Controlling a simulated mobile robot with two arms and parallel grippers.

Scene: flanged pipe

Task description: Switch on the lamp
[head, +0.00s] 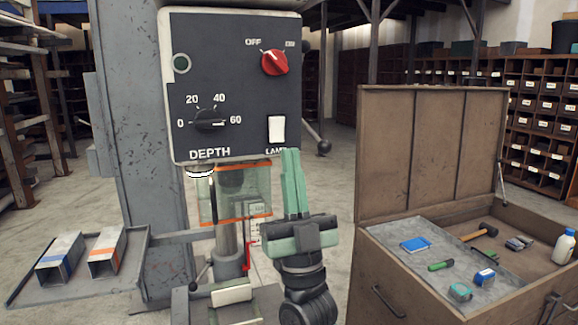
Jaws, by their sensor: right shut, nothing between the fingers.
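The control panel (222,100) of a drill-press-like machine faces me. The lamp switch (276,129) is a white rocker at its lower right, above a partly covered "LAMP" label. My right gripper (291,153) points upward with its green fingers shut and empty. Its tips are just below and to the right of the switch in the picture, over the label; I cannot tell whether they touch the panel. A pale glowing ring (200,172) shows under the panel's left side. My left gripper is not in view.
A red OFF knob (274,62) and a black depth dial (209,119) are on the panel. A clear orange-edged guard (242,192) hangs below. An open wooden chest (375,249) with tools stands right. A tray (137,262) with two metal profiles is left.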

